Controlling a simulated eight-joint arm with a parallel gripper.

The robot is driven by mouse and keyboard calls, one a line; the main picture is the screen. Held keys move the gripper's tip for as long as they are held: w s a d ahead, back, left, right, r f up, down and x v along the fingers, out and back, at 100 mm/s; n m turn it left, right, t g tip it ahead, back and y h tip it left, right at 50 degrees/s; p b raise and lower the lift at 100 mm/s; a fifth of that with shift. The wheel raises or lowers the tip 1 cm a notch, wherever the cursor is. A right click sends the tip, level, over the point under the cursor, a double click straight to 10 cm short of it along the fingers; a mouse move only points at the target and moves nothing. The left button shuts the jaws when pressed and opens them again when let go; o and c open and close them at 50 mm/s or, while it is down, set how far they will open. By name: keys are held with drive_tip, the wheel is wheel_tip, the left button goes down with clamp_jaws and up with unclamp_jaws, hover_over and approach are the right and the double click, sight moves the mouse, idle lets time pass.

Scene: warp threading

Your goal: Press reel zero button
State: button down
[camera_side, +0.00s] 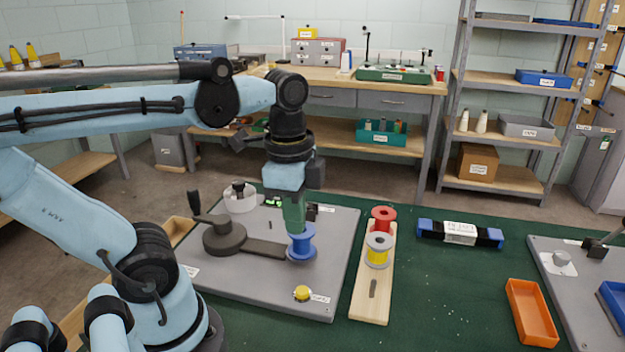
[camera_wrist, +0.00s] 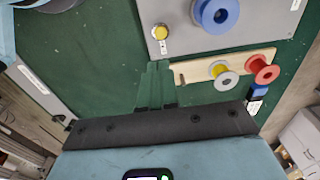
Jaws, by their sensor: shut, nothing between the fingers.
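A yellow round button (camera_side: 302,293) sits on the front edge of the grey board (camera_side: 330,270), beside a small label too small to read. In the wrist view the button (camera_wrist: 160,32) is near the top, on the board's corner. My gripper (camera_side: 294,228) points down with its green fingers shut and empty. In the side view it overlaps the top of the blue spool (camera_side: 302,246), farther back than the button; I cannot tell if it touches the spool. In the wrist view the fingers (camera_wrist: 156,66) stand apart from the button in the picture and blend with the green mat.
A dark crank (camera_side: 225,238) and a small green-digit display (camera_side: 273,202) are on the board. A wooden strip (camera_side: 372,292) with red (camera_side: 383,217) and yellow (camera_side: 377,252) spools lies to the right. An orange tray (camera_side: 531,313) is farther right, with open mat between.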

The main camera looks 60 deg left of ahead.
sight(302, 290)
drive_tip(key=shift+w+d+f, duration=0.1)
drive_tip(key=shift+w+f, duration=0.05)
drive_tip(key=shift+f, duration=3.3)
drive_tip(key=shift+w+f, duration=0.1)
drive_tip(key=shift+f, duration=3.3)
drive_tip(key=shift+f, duration=0.95)
drive_tip(key=shift+w+r, duration=0.1)
drive_tip(key=shift+r, duration=4.1)
drive_tip(key=shift+w+r+n+t, duration=0.15)
drive_tip(key=shift+w+n+t, duration=0.25)
drive_tip(key=shift+n, duration=0.3)
drive_tip(key=w+r+n+t, duration=0.3)
drive_tip(key=w+n+t, duration=0.2)
drive_tip(key=n, duration=0.2)
drive_tip(key=shift+d+r+t, duration=0.2)
drive_tip(key=shift+r+t, duration=0.1)
drive_tip(key=shift+t, duration=0.1)
